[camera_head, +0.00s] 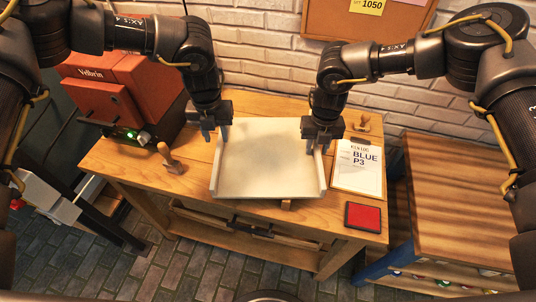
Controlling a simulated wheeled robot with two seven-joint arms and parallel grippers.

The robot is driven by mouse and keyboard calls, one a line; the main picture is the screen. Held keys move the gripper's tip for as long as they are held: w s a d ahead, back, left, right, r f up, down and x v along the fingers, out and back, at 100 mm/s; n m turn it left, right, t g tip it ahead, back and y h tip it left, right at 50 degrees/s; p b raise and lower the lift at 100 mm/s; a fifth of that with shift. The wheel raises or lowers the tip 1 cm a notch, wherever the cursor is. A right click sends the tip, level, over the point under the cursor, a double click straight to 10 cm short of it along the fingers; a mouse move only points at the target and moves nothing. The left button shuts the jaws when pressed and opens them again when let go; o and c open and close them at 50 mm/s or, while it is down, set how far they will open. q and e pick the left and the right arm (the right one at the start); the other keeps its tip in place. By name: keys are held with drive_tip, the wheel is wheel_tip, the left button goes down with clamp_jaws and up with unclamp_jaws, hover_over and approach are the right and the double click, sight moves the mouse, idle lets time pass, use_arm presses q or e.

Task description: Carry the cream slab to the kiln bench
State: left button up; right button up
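Whether the fingertips touch the walls cannot be told.
A wooden-handled tool (171,160) stands left of the slab. Right of it are a clipboard marked "BLUE P3" (358,168) and a red pad (363,217). Another wooden bench (465,200) stands at right. A brick wall is behind.

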use_arm(q)
wheel_tip(320, 180, up, 7)
drive_tip(key=shift+f, duration=0.15)
use_arm(e)
wheel_tip(320, 180, up, 12)
idle(0.6)
use_arm(q)
drive_tip(key=shift+s, duration=0.1)
idle(0.4)
